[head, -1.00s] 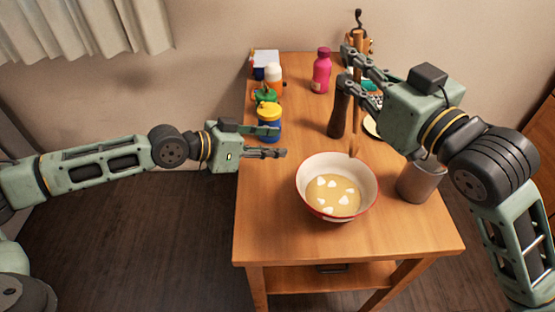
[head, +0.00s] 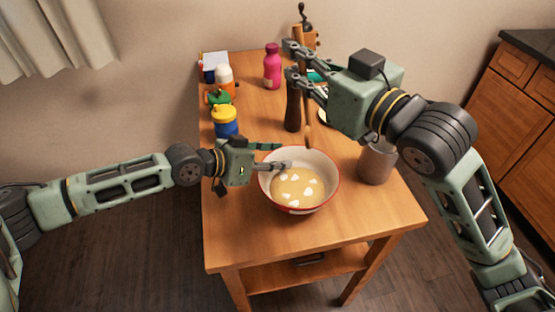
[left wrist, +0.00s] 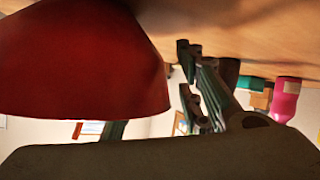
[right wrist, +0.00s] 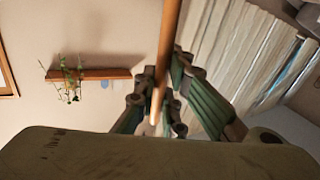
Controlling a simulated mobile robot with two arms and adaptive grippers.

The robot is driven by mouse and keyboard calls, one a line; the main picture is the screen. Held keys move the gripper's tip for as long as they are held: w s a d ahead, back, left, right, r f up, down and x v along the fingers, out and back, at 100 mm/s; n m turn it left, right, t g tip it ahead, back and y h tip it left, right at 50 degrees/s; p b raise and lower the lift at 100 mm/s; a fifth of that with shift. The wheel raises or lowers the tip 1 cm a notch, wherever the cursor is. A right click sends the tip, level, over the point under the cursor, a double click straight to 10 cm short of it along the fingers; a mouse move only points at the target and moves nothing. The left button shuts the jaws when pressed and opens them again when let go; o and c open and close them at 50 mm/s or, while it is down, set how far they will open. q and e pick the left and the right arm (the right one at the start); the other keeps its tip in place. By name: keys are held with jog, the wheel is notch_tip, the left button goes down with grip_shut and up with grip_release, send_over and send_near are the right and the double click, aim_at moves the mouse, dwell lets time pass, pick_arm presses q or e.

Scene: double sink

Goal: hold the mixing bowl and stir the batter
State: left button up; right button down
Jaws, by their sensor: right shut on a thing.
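The mixing bowl (head: 329,190), white inside with a red rim, stands upright on the table and holds yellow batter (head: 292,188) with white lumps. My left gripper (head: 276,156) is open at the bowl's far left rim. One finger reaches over the bowl and the other lies beyond it; contact is unclear. The bowl's red outside (left wrist: 80,60) fills much of the left wrist view and hides part of the gripper. My right gripper (head: 294,61) is shut on a wooden spoon (head: 308,136), whose lower end hangs above the bowl's far side. Its handle (right wrist: 166,50) runs between the fingers.
A grey cup (head: 376,163) stands right of the bowl. A dark pepper mill (head: 292,108) stands behind it. A blue jar with a yellow lid (head: 225,121), a white-topped bottle (head: 224,76) and a pink bottle (head: 272,66) stand farther back. The table's front is clear.

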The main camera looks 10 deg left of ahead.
pick_arm(q)
jog(key=shift+w+d+f, duration=0.15)
jog(key=shift+w+d, duration=0.05)
jog(key=shift+d, duration=0.05)
jog(key=shift+c, duration=0.4)
grip_shut()
jog(key=shift+s, duration=0.1)
dwell(0.5)
jog(key=shift+f, duration=0.1)
jog(key=shift+f, duration=0.1)
pick_arm(e)
notch_tip(320, 180, down, 16)
jog(key=w+m, duration=0.1)
jog(key=m, duration=0.1)
jog(key=shift+w+d+f+t, duration=0.2)
jog(key=shift+w+f+t, duration=0.05)
jog(key=shift+w+t, duration=0.05)
dwell(1.0)
